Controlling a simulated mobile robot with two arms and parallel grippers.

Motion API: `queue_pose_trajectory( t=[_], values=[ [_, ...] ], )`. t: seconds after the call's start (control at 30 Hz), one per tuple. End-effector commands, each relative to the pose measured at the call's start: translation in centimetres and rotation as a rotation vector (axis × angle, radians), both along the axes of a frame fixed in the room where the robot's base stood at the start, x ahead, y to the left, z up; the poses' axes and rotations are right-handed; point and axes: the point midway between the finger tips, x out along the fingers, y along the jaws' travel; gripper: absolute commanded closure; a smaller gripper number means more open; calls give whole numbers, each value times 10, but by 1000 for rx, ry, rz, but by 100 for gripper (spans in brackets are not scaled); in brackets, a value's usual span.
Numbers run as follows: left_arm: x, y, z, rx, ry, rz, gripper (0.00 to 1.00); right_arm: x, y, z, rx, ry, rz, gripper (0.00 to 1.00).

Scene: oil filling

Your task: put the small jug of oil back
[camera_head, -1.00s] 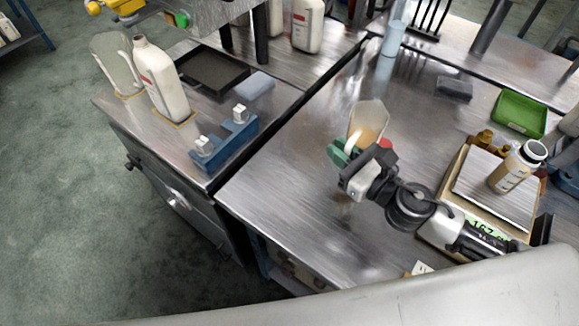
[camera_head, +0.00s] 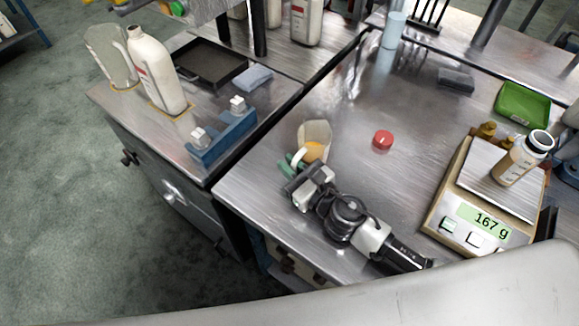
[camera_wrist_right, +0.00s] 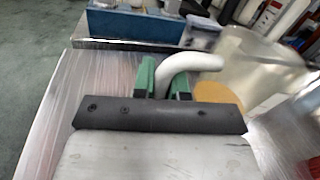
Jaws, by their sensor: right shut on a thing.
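The small jug (camera_head: 316,133) is clear, with yellow-orange oil low inside and a pale curved handle. My right gripper (camera_head: 296,163) is shut on this handle, at the near left part of the steel table. In the right wrist view the green fingers (camera_wrist_right: 167,80) hold the white handle, and the jug body (camera_wrist_right: 238,65) is blurred to the right of them. I cannot tell whether its base touches the table. A larger clear jug (camera_head: 108,52) stands at the left bench's outer edge. My left gripper is not in view.
A white bottle (camera_head: 152,66) stands beside the larger jug in a yellow outline. A blue block (camera_head: 223,140) holds white-topped pieces on the left bench. A red cap (camera_head: 382,140) lies on the table. The scale (camera_head: 452,205) reads 167 g under an open bottle (camera_head: 520,160).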

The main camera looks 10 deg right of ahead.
Motion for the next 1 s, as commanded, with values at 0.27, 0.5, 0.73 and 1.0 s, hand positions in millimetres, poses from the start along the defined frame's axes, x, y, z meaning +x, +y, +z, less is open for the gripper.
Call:
queue_pose_trajectory(
  t=[0.27, 0.5, 0.73, 1.0],
  values=[
    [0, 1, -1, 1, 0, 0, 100, 0, 0, -1, 0, -1, 0, 100],
    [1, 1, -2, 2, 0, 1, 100, 0, 0, -2, 0, 0, 0, 62],
    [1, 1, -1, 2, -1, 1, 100, 0, 0, -1, 0, 0, 0, 62],
    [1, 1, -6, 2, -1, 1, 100, -22, -14, -2, -2, 3, 1, 62]
  ],
)
